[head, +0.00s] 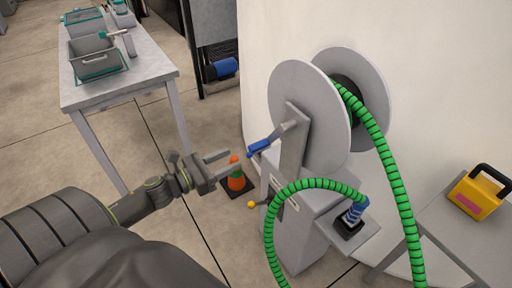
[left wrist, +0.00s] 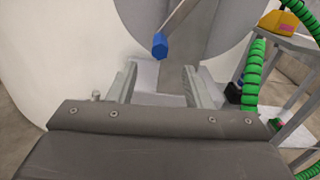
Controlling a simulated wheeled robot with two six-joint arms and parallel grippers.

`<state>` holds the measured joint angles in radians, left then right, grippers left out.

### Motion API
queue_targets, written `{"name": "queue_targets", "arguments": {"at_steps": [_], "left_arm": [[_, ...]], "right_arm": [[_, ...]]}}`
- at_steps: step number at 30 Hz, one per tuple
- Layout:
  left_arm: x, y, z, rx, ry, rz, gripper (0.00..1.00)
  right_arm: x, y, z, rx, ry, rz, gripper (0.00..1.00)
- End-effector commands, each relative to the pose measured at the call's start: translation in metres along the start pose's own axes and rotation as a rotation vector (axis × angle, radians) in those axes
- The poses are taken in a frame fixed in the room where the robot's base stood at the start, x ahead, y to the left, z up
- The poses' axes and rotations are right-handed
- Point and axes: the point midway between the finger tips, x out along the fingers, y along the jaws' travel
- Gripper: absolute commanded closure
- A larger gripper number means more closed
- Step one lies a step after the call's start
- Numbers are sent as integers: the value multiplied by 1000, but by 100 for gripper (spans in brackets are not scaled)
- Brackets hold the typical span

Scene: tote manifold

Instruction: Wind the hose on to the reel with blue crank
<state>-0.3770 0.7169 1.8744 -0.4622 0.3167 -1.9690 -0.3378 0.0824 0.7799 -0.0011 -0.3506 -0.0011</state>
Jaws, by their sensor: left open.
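The hose reel (head: 307,117) has two grey discs and stands on a grey pedestal against a pale curved wall. Its crank has a blue handle (head: 259,147) that sticks out to the left of the reel. The green ribbed hose (head: 385,155) runs from the reel down to the right, and a loop of it arches in front of the pedestal. My left gripper (head: 226,165) is open and empty, a little left of and below the blue handle. In the left wrist view the blue handle (left wrist: 160,46) shows just beyond and between the open fingers. My right gripper is not in view.
A yellow knob (head: 251,204) sticks out from the pedestal. A blue fitting (head: 355,212) stands on a side shelf. A yellow box (head: 481,192) sits on a table at right. A table (head: 118,88) with bins is at upper left.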

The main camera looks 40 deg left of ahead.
Motion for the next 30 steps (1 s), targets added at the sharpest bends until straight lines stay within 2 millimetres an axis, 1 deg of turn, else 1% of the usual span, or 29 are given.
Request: {"name": "queue_targets", "arguments": {"at_steps": [4, 7, 12, 15, 21, 25, 30], "left_arm": [[14, 0, 1, 0, -2, 3, 55], [25, 1, 4, -1, -4, 3, 55], [44, 0, 4, -3, -2, 3, 55], [61, 0, 5, -2, -4, 3, 55], [87, 1, 2, -2, -1, 3, 55], [96, 0, 1, -2, 0, 2, 55], [99, 0, 0, -1, 1, 1, 55]], "right_arm": [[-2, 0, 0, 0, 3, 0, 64], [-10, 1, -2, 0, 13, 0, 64], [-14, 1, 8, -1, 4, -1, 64], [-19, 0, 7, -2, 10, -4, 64], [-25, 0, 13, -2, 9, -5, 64], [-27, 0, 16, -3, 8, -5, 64], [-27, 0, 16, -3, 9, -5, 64]]}}
